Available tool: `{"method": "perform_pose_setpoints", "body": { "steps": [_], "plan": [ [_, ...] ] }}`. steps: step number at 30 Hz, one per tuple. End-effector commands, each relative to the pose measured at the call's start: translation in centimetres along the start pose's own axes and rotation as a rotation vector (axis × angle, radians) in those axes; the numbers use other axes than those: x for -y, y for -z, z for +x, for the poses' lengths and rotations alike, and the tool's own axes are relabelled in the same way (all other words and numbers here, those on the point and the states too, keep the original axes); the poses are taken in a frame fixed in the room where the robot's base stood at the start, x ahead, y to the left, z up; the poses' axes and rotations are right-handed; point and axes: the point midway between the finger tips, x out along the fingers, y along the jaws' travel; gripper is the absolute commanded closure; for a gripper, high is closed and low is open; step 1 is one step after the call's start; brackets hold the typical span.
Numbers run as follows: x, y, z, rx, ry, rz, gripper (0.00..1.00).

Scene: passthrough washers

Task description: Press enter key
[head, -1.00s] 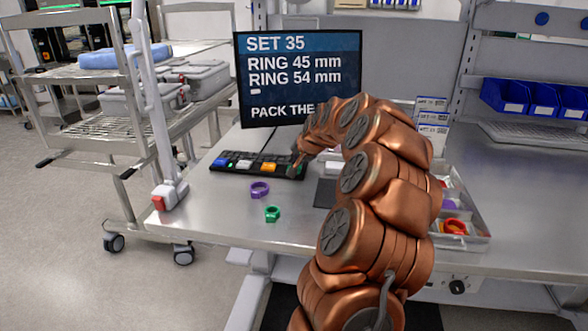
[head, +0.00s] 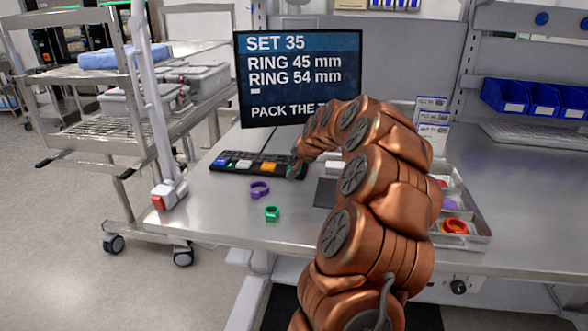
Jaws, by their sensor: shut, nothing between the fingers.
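The arm comes in from the lower right and partly covers that end. I cannot tell whether the fingertips touch a key. The enter key cannot be told apart by its label. The monitor (head: 300,78) reads SET 35, RING 45 mm, RING 54 mm and PACK THE, with the rest hidden by my arm.
A purple ring (head: 259,190) and a green ring (head: 272,213) lie on the bench in front of the keyboard. A tray (head: 478,240) with an orange-red ring (head: 456,226) and other parts stands right of my arm. Blue bins (head: 532,98) hang at the right.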

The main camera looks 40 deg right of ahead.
Motion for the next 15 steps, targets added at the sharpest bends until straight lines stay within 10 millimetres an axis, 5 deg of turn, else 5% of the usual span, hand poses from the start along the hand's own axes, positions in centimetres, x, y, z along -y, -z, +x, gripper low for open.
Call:
{"method": "perform_pose_setpoints", "body": {
  "steps": [15],
  "plan": [
    [-0.29,-0.29,0.38,0.001,0.0,0.0,1.0]
  ]
}}
